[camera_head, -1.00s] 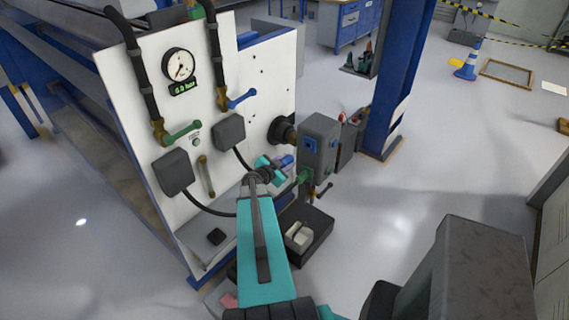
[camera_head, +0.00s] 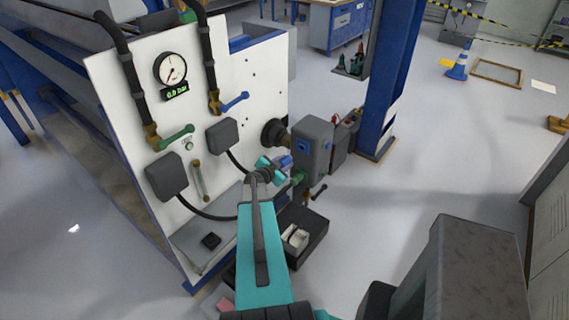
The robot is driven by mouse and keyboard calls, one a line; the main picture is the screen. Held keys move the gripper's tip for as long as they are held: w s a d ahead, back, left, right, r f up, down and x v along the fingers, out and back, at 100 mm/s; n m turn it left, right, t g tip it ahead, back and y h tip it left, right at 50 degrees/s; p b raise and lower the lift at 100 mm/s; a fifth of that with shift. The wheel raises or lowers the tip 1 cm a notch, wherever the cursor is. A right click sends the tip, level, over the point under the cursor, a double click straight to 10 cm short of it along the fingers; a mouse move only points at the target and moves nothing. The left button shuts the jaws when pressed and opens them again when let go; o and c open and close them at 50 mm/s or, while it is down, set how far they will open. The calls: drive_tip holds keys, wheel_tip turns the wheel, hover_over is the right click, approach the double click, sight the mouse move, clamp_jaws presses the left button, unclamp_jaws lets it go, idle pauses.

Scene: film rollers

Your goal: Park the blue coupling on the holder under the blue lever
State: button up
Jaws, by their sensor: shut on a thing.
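The blue coupling (camera_head: 285,161) is at the tip of my turquoise gripper (camera_head: 271,168), which is shut on it. It lies in front of the grey block (camera_head: 313,142); I cannot tell whether they touch. The block's front has a blue port (camera_head: 302,145), with a green coupling (camera_head: 297,179) below. The blue lever (camera_head: 235,102) sits on a brass valve on the white panel (camera_head: 130,90). Under it is a dark square box (camera_head: 221,136) with a black hose running toward my gripper. I cannot tell whether this box is the holder.
A green lever (camera_head: 178,137) is left of the blue one, above a second dark box (camera_head: 166,176) with a hose. The gauge (camera_head: 170,68) display seems to read 0.0 bar. A black bin (camera_head: 310,243) stands below the grey block. A blue column (camera_head: 386,80) is behind.

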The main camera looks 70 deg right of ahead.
drive_tip(key=shift+d, duration=0.15)
drive_tip(key=shift+s+d, duration=0.3)
drive_tip(key=shift+d, duration=0.85)
drive_tip(key=shift+s+d, duration=0.35)
drive_tip(key=shift+d, duration=0.85)
drive_tip(key=shift+s+d, duration=0.3)
drive_tip(key=shift+d, duration=0.85)
drive_tip(key=shift+p, duration=1.3)
drive_tip(key=shift+s+d, duration=0.15)
drive_tip(key=shift+d, duration=0.5)
idle(0.8)
